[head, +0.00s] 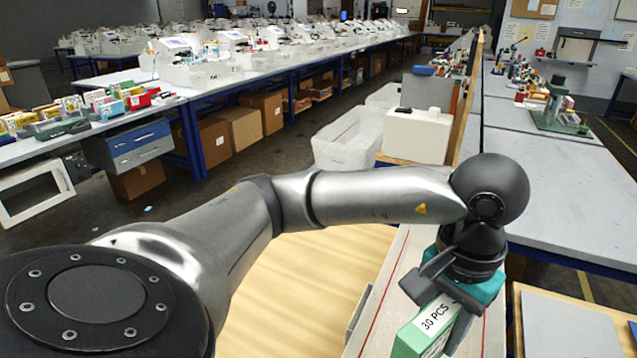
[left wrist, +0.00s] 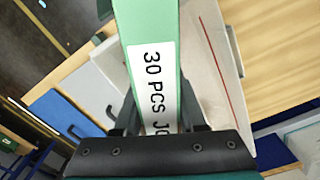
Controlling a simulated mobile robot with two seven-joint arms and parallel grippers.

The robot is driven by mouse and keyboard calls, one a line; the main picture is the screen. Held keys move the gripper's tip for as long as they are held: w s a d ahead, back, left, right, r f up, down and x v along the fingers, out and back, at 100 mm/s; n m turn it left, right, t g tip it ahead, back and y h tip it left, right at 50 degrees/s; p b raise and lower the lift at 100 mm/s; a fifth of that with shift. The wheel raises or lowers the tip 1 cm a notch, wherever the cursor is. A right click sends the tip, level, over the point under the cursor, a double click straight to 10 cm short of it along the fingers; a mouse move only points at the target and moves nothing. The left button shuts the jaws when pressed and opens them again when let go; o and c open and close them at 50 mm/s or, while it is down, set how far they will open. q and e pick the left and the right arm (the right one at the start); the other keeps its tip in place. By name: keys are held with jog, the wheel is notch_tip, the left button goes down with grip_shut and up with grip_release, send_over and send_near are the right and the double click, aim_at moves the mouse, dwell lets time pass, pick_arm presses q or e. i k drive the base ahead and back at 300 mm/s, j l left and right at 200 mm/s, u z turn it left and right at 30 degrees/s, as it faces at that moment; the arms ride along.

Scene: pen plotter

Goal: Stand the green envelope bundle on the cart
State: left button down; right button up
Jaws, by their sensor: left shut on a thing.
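The green envelope bundle (head: 420,335) is a green block with a white label reading "30 PCS". My left gripper (head: 442,305) is shut on it, with a dark finger on each side. In the left wrist view the bundle (left wrist: 150,20) rises from between the fingers (left wrist: 165,125), its label toward the camera. Its lower part is cut off by the head view's bottom edge. A pale surface with a red line (head: 388,290) lies beside and below it; I cannot tell whether this is the cart or whether the bundle touches it. My right gripper is not in view.
A light wooden surface (head: 310,285) lies left of the pale surface and looks clear. A grey workbench (head: 565,190) stands at right. A white box (head: 417,135) and a clear bin (head: 348,140) stand beyond my arm. A long bench with many items runs along the back.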

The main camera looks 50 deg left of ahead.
aim_at(276, 267)
jog(key=u, duration=1.5)
